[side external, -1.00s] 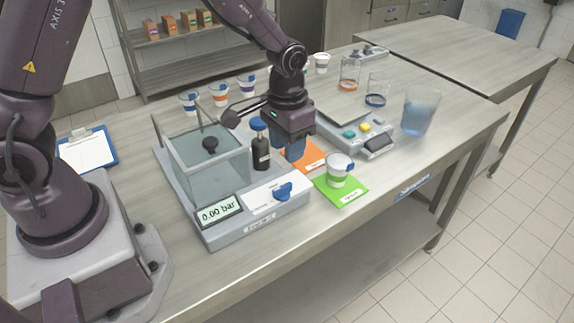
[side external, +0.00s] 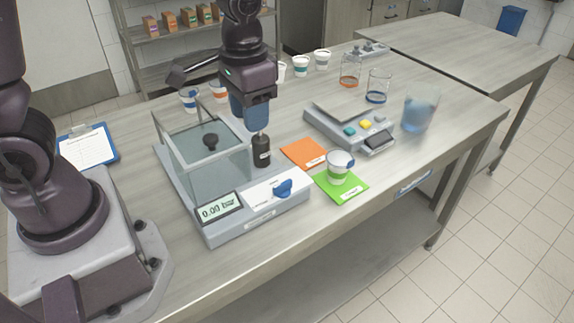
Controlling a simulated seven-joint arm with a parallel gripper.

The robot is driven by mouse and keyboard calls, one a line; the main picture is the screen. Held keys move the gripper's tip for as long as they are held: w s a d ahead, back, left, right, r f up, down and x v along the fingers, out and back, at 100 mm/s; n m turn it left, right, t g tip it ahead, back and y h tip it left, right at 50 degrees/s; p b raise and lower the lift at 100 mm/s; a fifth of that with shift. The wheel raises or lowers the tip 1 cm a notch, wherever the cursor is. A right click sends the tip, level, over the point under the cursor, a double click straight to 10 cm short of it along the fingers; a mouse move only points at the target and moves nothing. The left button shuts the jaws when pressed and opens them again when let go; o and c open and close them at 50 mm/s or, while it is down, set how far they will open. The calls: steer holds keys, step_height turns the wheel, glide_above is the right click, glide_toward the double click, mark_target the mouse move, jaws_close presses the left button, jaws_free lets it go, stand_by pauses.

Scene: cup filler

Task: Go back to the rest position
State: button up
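My gripper (side external: 250,115) hangs fingers down in the side view, above and behind the dark bottle (side external: 261,152) in the picture. Its blue fingers overlap each other from this side, so I cannot see whether there is a gap between them. No held object shows. The fingers cover the top of the bottle, and I cannot tell whether they touch it. The orange mat (side external: 304,153) is bare.
A clear-walled chamber (side external: 205,168) stands on a grey unit with a display (side external: 219,208) and blue knob (side external: 283,188). A scale (side external: 345,120), a blue-tinted container (side external: 418,112) and glass beakers (side external: 378,87) stand right. Several cups (side external: 301,67) line the back. A clipboard (side external: 87,148) lies left.

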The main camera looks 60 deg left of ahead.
steer(key=s+a+r+t, duration=0.2)
steer(key=s+r+t, duration=0.3)
steer(key=s+r, duration=0.6)
steer(key=shift+s+r+t, duration=0.25)
steer(key=shift+r+t, duration=0.05)
steer(key=shift+r, duration=0.05)
steer(key=shift+a, duration=0.1)
